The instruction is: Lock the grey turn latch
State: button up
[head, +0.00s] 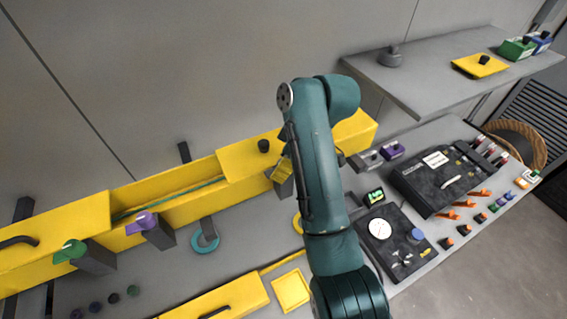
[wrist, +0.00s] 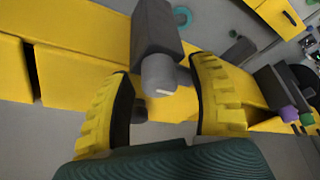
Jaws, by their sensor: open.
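The grey turn latch is a dark grey block (wrist: 155,32) with a rounded grey knob (wrist: 160,74) that bears a small white mark, in the wrist view. My gripper (wrist: 165,85) has yellow ribbed fingers with dark inner pads. It is open, with one finger on each side of the knob; a gap shows on the left, and I cannot tell whether the right finger touches. In the head view, my gripper (head: 281,171) is by the yellow channel (head: 232,165), partly behind my arm, which hides most of the latch.
A purple latch (head: 145,222) and a green latch (head: 72,251) stand along the channel to the left. A teal ring (head: 204,241) lies on the bench. Dark equipment cases (head: 437,180) sit at the right, below a grey shelf (head: 430,68).

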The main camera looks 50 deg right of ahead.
jog(key=shift+c, duration=0.3)
grip_shut()
jog(key=shift+m, duration=0.3)
jog(key=m+h+p, duration=0.1)
jog(key=m+p, duration=0.1)
jog(key=m, duration=0.1)
jog(key=shift+a+m+h, duration=0.1)
jog(key=shift+m+h, duration=0.2)
jog(key=m+h+p, duration=0.1)
jog(key=m, duration=0.3)
jog(key=shift+f+m+h+p, duration=0.1)
jog(key=shift+m+h+p, duration=0.2)
jog(key=shift+h, duration=0.1)
jog(key=m+h, duration=0.1)
jog(key=m, duration=0.3)
jog(key=shift+m+g, duration=0.3)
jog(key=shift+g, duration=0.1)
jog(key=shift+f+m+g+h, duration=0.1)
jog(key=shift+m+g+h, duration=0.3)
jog(key=shift+m, duration=0.7)
jog(key=shift+m+g+h, duration=0.3)
jog(key=shift+m+h, duration=0.1)
jog(key=shift+m, duration=0.7)
